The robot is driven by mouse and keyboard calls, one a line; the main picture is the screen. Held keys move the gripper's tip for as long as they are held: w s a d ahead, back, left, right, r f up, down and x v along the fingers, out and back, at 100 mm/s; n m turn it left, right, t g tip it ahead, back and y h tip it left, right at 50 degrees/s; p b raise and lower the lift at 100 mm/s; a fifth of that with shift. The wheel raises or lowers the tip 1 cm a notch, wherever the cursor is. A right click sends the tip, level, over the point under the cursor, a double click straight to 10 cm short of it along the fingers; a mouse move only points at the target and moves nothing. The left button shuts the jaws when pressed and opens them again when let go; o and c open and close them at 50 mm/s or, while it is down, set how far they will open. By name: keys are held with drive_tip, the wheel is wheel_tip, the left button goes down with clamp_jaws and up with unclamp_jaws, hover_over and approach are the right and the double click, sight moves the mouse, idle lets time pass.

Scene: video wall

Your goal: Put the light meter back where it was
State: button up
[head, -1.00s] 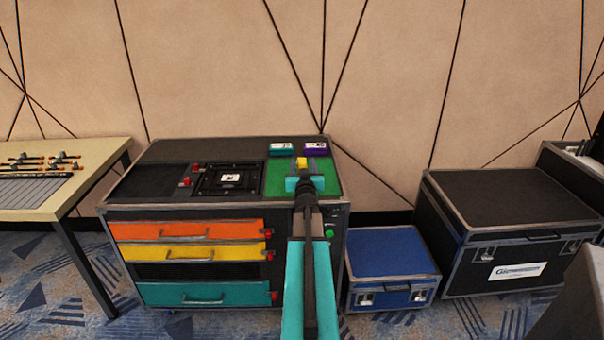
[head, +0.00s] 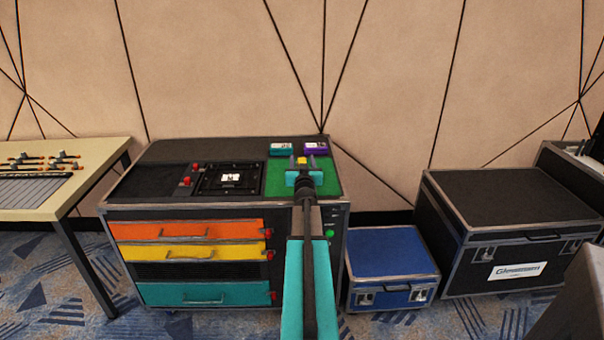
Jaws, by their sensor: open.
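My gripper (head: 303,163) is open above the green mat (head: 277,182) on the right part of the black case top. It reaches away from me, its fingers pointing toward the wall. A small yellow block (head: 302,160) shows between or just beyond the fingertips; I cannot tell whether they touch it. Nothing in view is clearly marked as the light meter, so I cannot tell whether this block is it.
The black case (head: 190,146) has a framed panel (head: 230,180) with red knobs and orange (head: 186,230), yellow (head: 186,252) and teal (head: 203,293) drawers. A blue case (head: 391,252) and larger black case (head: 511,205) stand right. A mixer table (head: 62,200) stands left.

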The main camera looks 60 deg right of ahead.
drive_tip(key=x, duration=0.3)
drive_tip(key=shift+w+d, duration=0.1)
idle(0.6)
clamp_jaws()
drive_tip(key=shift+r, duration=0.15)
drive_tip(key=s+a+r+p, duration=0.2)
drive_tip(key=s+a+r, duration=0.2)
drive_tip(key=s+a, duration=0.5)
drive_tip(key=a, duration=0.4)
drive_tip(key=shift+s+r+p, duration=0.3)
drive_tip(key=shift+r+p, duration=0.1)
idle(0.4)
idle(0.6)
